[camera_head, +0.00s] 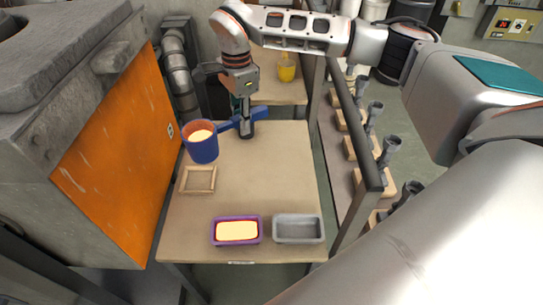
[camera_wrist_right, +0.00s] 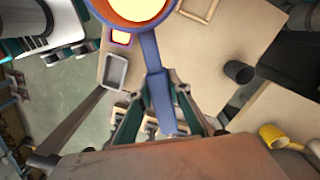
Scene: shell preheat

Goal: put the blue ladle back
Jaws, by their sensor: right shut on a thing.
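The blue ladle (camera_head: 203,150) has a round cup with an orange inside and pale yellow contents. Its blue handle (camera_wrist_right: 158,92) runs between the fingers of my right gripper (camera_head: 243,108), which is shut on it. The cup looks upright over the far left part of the table, just beyond a square wooden frame (camera_head: 198,180). Whether the cup touches the table is hard to tell. The frame is empty and partly shows in the wrist view (camera_wrist_right: 200,8). My left gripper is not in view.
A purple mould with pale yellow filling (camera_head: 236,231) and an empty grey mould (camera_head: 297,229) sit at the table's near edge. A dark cup (camera_head: 247,131) stands near the handle. An orange panel (camera_head: 125,150) borders the left, a dark rail (camera_head: 358,130) the right. The table's middle is clear.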

